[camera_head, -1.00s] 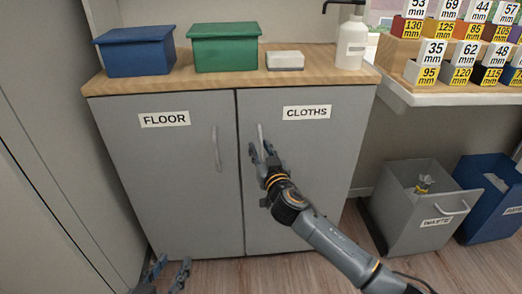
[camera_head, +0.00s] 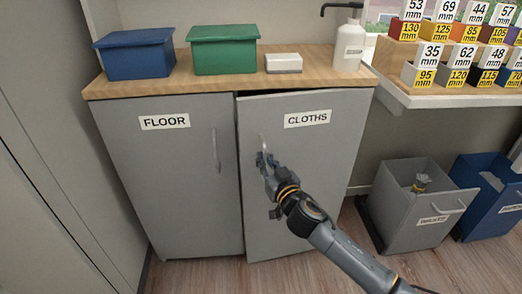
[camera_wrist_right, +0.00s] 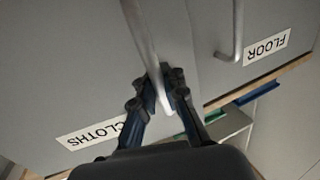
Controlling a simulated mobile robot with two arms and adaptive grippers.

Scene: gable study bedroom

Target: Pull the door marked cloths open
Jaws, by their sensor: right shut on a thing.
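The grey door marked CLOTHS (camera_head: 318,165) is the right door of the low cabinet, with its white label (camera_head: 307,119) near the top. It stands slightly ajar, its left, handle-side edge out from the cabinet front. My right gripper (camera_head: 264,160) is shut on its upright metal handle (camera_head: 262,141). In the right wrist view the handle (camera_wrist_right: 142,30) runs between the fingers of the gripper (camera_wrist_right: 164,82), which hide part of the upside-down label (camera_wrist_right: 90,135). My left gripper is not in view.
The FLOOR door (camera_head: 170,185) beside it is shut. A blue box (camera_head: 135,55), green box (camera_head: 223,52), small white box (camera_head: 283,63) and soap dispenser (camera_head: 348,45) stand on the wooden top (camera_head: 215,85). A grey bin (camera_head: 400,200) and blue bin (camera_head: 490,205) stand at right.

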